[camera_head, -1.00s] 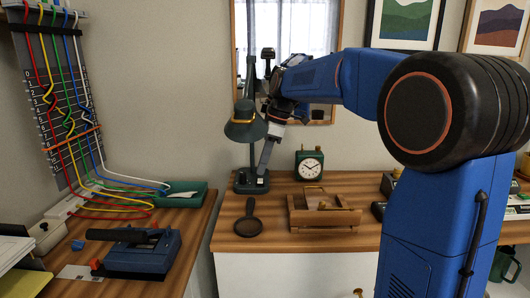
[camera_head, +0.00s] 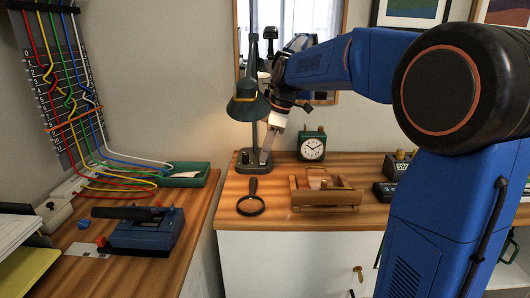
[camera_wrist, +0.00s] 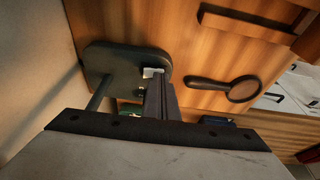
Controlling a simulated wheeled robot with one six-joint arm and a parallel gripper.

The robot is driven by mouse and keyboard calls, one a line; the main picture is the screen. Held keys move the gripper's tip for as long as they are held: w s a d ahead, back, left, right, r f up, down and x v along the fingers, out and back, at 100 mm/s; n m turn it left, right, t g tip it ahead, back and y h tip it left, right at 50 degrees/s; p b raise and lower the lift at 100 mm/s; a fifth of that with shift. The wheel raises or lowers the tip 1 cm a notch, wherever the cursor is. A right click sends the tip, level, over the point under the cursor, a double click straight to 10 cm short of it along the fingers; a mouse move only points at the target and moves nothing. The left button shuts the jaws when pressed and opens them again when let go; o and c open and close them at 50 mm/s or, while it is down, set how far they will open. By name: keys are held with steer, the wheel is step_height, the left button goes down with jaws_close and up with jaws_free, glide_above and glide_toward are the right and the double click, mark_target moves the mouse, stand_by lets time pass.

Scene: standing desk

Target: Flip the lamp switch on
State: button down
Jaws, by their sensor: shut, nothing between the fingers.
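The dark green desk lamp (camera_head: 248,106) stands at the back left of the wooden desk, its shade facing down. The wall and desk around it look warmly lit. Its dark base (camera_wrist: 108,62) shows in the wrist view, with a small light-coloured switch (camera_wrist: 152,72) on it. My gripper (camera_head: 264,161) points down at the base, right of the lamp's post. In the wrist view, my gripper's fingers (camera_wrist: 156,88) are shut and empty, with their tips right at the switch and partly hiding it. I cannot tell whether they touch it.
A magnifying glass (camera_head: 250,205) lies in front of the lamp. A wooden tray-like object (camera_head: 325,196) and a green clock (camera_head: 312,147) are to the right. A side desk at left holds a blue device (camera_head: 147,232) and a green tray (camera_head: 187,175) with cables.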

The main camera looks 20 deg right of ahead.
steer(key=shift+w, duration=0.1)
steer(key=shift+w+d+r, duration=0.1)
steer(key=shift+w+d, duration=0.1)
steer(key=shift+w, duration=0.45)
steer(key=shift+r, duration=0.35)
steer(key=a+v, duration=0.1)
steer(key=v, duration=1.2)
steer(key=shift+s+r, duration=0.25)
steer(key=shift+s, duration=0.05)
steer(key=shift+s+a, duration=0.15)
steer(key=shift+s, duration=0.3)
